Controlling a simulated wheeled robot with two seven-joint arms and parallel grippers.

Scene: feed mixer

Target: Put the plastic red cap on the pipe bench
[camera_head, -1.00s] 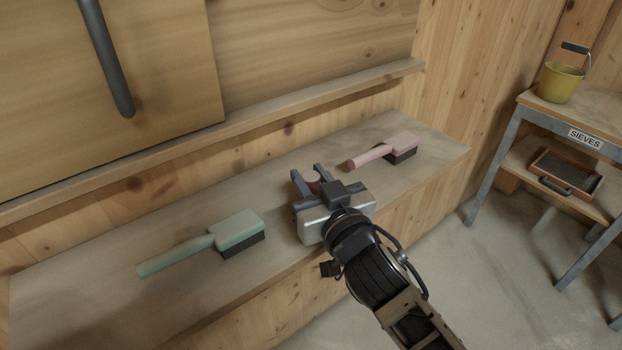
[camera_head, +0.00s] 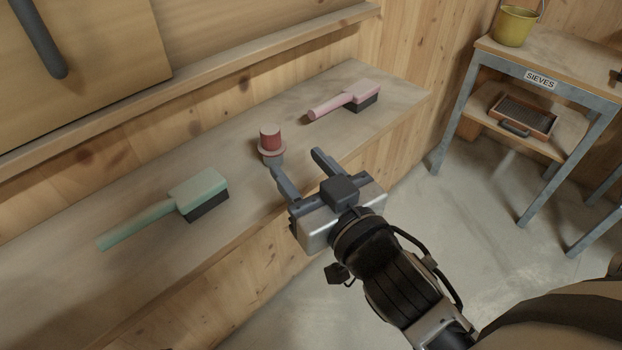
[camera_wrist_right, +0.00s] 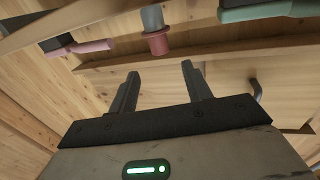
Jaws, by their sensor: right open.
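The red cap (camera_head: 270,138), with a paler flange, sits upright on top of a short grey pipe (camera_head: 274,160) on the wooden bench (camera_head: 335,87). The wrist view, upside down, also shows the cap (camera_wrist_right: 158,44) against the grey pipe (camera_wrist_right: 152,17). My right gripper (camera_head: 295,158) is open and empty, in front of the cap and apart from it, its fingers pointing towards the pipe. One finger hides part of the pipe's lower end. My left gripper is not in view.
A green brush (camera_head: 198,192) lies left of the pipe, and a pink brush (camera_head: 360,95) lies right of it. A shelf ledge (camera_head: 222,69) runs behind. A SIEVES table (camera_head: 565,54) with a yellow bucket (camera_head: 516,25) and a sieve (camera_head: 523,117) stands far right.

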